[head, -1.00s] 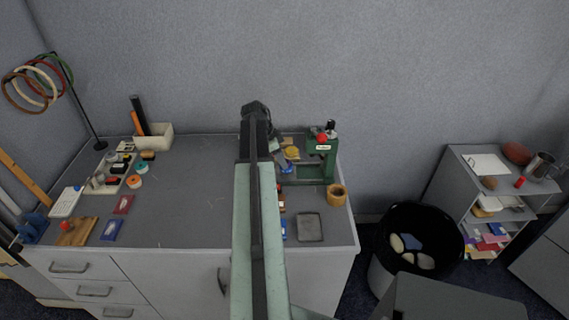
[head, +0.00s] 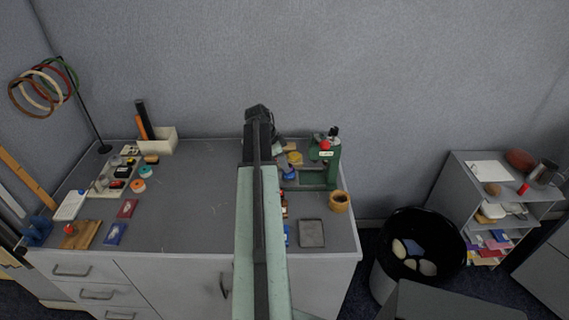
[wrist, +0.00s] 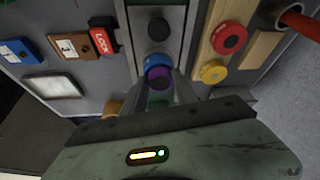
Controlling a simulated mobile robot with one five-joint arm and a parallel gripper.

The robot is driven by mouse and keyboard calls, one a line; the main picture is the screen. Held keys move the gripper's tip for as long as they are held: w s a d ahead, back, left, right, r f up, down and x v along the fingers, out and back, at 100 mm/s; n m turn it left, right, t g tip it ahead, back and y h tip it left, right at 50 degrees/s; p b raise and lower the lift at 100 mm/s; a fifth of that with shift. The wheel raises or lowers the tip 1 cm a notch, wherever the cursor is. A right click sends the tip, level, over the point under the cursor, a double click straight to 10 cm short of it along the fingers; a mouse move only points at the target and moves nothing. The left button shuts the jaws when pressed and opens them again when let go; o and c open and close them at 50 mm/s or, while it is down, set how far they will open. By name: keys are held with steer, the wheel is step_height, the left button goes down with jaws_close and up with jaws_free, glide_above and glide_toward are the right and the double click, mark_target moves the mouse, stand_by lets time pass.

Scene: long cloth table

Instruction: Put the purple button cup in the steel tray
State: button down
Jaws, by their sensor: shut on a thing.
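The purple button cup (wrist: 158,73) is between the fingers of my gripper (wrist: 160,83) in the wrist view. The gripper is shut on it, and the fingers partly hide it. A blue button (wrist: 156,61) is right behind the cup in that view; I cannot tell whether they touch. In the head view my arm hides the gripper and the purple cup. The steel tray (head: 311,233) is a flat square dish near the table's front right edge. It also shows at the left of the wrist view (wrist: 53,86), apart from the gripper.
A green press (head: 325,172) and a wooden cup (head: 339,202) stand behind the tray. Blue (wrist: 17,50) and brown (wrist: 73,45) cards lie near the tray in the wrist view. A black bin (head: 418,245) stands right of the table. The table's middle left is clear.

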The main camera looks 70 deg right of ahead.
step_height(320, 180, up, 3)
steer(key=shift+p, duration=1.1)
steer(key=s+a, duration=0.1)
steer(key=a, duration=1.5)
steer(key=shift+s+r+p, duration=0.25)
steer(key=shift+r+p, duration=0.2)
steer(key=shift+s+d, duration=0.1)
